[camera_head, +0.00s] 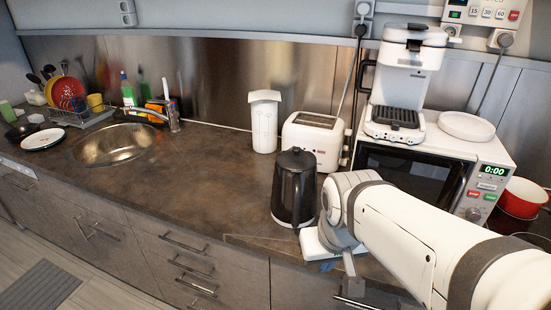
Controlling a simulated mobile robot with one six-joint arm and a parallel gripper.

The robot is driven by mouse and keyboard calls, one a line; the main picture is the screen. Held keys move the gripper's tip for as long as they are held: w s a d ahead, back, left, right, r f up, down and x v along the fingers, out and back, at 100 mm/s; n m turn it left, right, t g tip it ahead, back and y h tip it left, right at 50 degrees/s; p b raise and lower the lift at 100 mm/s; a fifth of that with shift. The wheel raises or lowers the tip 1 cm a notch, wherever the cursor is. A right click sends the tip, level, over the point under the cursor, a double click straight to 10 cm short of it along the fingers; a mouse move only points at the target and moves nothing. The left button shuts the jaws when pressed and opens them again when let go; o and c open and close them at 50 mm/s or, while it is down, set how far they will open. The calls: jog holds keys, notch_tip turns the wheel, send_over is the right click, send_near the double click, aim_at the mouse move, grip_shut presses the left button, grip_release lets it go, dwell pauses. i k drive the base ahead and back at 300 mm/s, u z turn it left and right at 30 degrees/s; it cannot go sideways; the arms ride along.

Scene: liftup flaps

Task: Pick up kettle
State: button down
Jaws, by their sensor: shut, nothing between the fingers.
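The black kettle (294,188) stands upright on the dark countertop in front of the toaster, with its handle on the side facing me. My white arm reaches in from the lower right, and its wrist is just right of the kettle. My gripper (349,272) points down near the counter's front edge, to the right of and nearer than the kettle. It is shut and holds nothing. The kettle's lower right side is close to my wrist; I cannot tell how wide the gap is.
A white toaster (314,137) and a white canister (264,121) stand behind the kettle. A microwave (432,165) carrying a coffee machine (406,83) is at the right. The sink (115,146) and dish rack (84,115) are at the left. The counter (205,172) left of the kettle is clear.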

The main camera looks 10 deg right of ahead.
aim_at(294, 199)
jog(key=u, duration=0.9)
jog(key=k, duration=1.2)
jog(key=z, duration=0.7)
jog(key=i, duration=1)
jog(key=z, duration=0.05)
